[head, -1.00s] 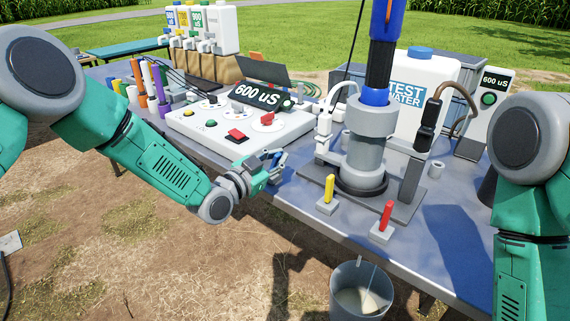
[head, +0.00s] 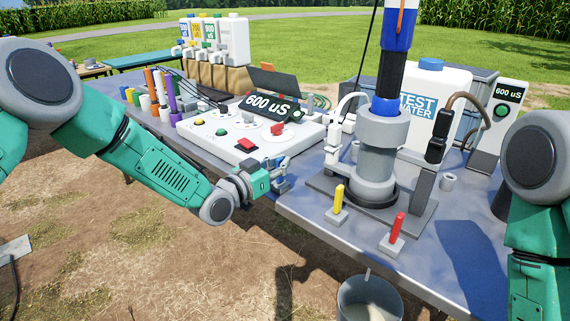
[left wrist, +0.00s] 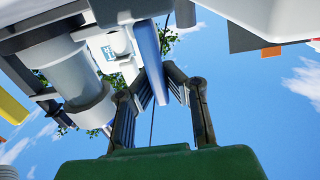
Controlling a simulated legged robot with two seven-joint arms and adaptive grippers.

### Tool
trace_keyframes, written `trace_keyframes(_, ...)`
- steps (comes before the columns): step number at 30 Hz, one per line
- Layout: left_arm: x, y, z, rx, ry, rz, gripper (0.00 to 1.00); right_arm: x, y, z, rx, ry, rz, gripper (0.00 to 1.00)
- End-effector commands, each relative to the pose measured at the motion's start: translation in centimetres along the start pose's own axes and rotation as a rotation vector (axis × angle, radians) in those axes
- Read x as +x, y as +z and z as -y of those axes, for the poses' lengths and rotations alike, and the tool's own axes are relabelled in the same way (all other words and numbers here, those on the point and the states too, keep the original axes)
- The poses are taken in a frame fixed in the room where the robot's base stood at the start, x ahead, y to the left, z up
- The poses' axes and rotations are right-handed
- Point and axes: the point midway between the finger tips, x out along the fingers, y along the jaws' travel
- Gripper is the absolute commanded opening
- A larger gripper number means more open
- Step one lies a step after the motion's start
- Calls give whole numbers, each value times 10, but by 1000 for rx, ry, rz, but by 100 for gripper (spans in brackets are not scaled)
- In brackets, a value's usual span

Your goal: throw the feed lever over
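Two small levers stand on grey bases at the table's front edge in the head view: a yellow lever (head: 339,195) and a red lever (head: 397,227). Both stand close to upright. The pictures do not label either as the feed lever. My left gripper (head: 281,177) is at the table's front edge, left of the yellow lever and apart from it. My right gripper is out of view.
A grey pump stand (head: 375,160) rises behind the levers. A white control panel (head: 215,138) with a red switch (head: 247,145) lies behind my left gripper. A bucket (head: 368,300) stands below the table edge. The table right of the red lever is bare.

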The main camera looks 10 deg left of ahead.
Motion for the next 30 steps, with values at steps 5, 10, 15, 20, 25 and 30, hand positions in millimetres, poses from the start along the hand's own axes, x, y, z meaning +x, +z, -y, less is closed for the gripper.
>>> trace_keyframes(5, -5, 10, 1, -8, -1, 19, 0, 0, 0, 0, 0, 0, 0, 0)
trace_keyframes(10, -3, 8, 1, -6, -1, 15, 31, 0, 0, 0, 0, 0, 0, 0)
trace_keyframes(15, 1, 6, -1, -2, -1, 13, 31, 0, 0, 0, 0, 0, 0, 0)
trace_keyframes(20, -5, 5, -2, -1, -1, 14, 31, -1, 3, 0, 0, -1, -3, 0)
trace_keyframes(25, -33, 4, 0, -3, -2, 12, 31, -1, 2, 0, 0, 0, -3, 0)
trace_keyframes(30, -72, 5, 3, -7, -5, 12, 31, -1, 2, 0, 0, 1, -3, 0)
